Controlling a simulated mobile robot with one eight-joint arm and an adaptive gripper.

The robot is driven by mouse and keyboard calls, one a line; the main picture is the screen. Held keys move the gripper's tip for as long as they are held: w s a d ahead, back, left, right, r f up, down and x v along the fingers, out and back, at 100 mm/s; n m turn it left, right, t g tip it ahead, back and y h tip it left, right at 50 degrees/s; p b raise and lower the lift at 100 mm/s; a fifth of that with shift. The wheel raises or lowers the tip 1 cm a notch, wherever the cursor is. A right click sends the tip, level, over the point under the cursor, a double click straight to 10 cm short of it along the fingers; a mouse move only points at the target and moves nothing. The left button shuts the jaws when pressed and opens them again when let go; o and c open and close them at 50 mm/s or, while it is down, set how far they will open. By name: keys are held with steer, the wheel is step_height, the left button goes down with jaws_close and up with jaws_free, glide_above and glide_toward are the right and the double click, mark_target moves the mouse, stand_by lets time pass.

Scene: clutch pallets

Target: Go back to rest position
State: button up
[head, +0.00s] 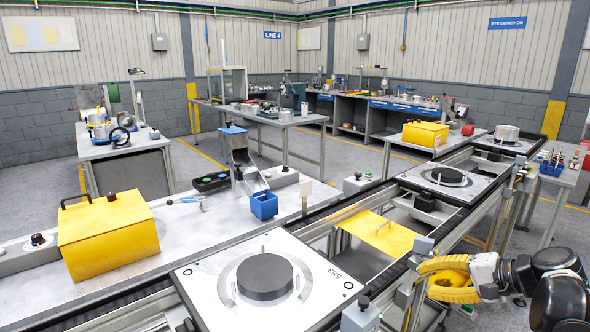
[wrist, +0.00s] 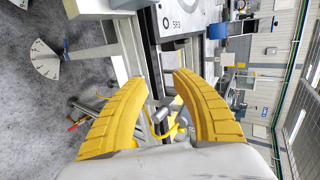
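My gripper (head: 426,281) is at the lower right of the head view, beside the near side of the conveyor. In the wrist view its two yellow fingers (wrist: 160,82) stand apart with nothing between them; the gripper is open and empty. The near pallet (head: 205,285), marked 583, carries a dark round disc (head: 265,276) and lies on the conveyor to the left of my gripper. A second pallet (head: 462,190) with a dark disc (head: 447,176) lies farther along the line. The wrist view is turned sideways and shows the 583 pallet (wrist: 185,14) beyond the fingertips.
The conveyor frame (head: 480,215) runs close beside my gripper. A yellow plate (head: 380,233) lies between the pallets. A yellow box (head: 108,240) and a blue bin (head: 264,205) stand on the bench to the left. A small table (head: 553,178) stands at right. Open grey floor (head: 565,235) shows at right.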

steer(key=s+a+n+h, duration=0.3)
steer(key=s+a, duration=0.3)
steer(key=s, duration=0.3)
steer(key=s+a+n+g+h, duration=0.1)
steer(key=s+a+n+h, duration=0.3)
steer(key=s, duration=0.6)
steer(key=a+n, duration=0.2)
steer(key=a, duration=0.1)
steer(key=shift+a+n, duration=0.15)
steer(key=shift+n, duration=0.15)
